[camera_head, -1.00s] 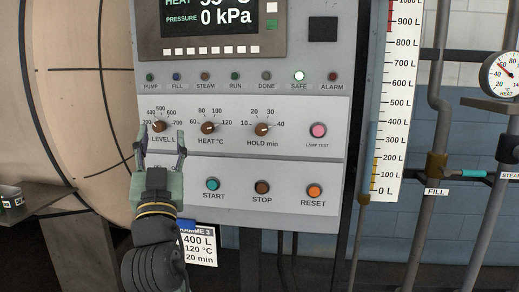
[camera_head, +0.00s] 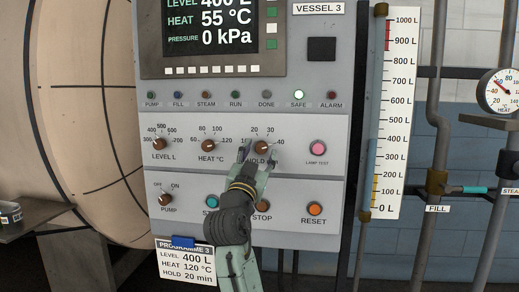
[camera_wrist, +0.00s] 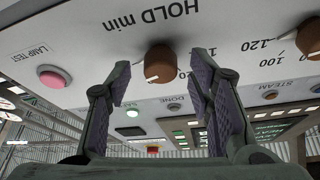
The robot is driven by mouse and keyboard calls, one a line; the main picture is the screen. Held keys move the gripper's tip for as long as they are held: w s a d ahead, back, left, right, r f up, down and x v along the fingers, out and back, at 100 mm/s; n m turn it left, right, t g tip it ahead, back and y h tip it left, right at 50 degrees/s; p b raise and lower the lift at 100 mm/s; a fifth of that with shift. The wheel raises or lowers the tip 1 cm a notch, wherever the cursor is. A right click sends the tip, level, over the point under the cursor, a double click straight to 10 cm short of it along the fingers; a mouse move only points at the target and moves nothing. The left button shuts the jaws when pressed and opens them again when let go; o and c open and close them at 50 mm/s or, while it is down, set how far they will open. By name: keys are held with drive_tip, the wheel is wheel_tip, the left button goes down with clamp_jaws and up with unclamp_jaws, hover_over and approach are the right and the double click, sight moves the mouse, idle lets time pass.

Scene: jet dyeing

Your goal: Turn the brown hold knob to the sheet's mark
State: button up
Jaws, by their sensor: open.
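The brown hold knob (camera_head: 261,147) sits on the panel above the HOLD min label, with a 10 to 40 scale around it. In the wrist view the hold knob (camera_wrist: 161,60) shows between and beyond my fingertips, with a white mark on its edge; its exact setting is hard to read. My gripper (camera_head: 258,153) is open in front of it, one finger to each side; the wrist view also shows both fingers (camera_wrist: 160,80) apart, and I see no clear contact. The programme sheet (camera_head: 186,264) hangs below the panel and reads 400 L, 120 °C, 20 min.
The heat knob (camera_head: 208,146) and level knob (camera_head: 158,145) are to the left, and the pink lamp test button (camera_head: 318,148) to the right. The stop button (camera_head: 262,205) and reset button (camera_head: 314,208) are below. My arm partly covers the start button (camera_head: 212,202).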

drive_tip(key=shift+w+d+r, duration=0.1)
drive_tip(key=shift+w+r, duration=0.1)
drive_tip(key=shift+w, duration=0.3)
clamp_jaws()
idle(0.3)
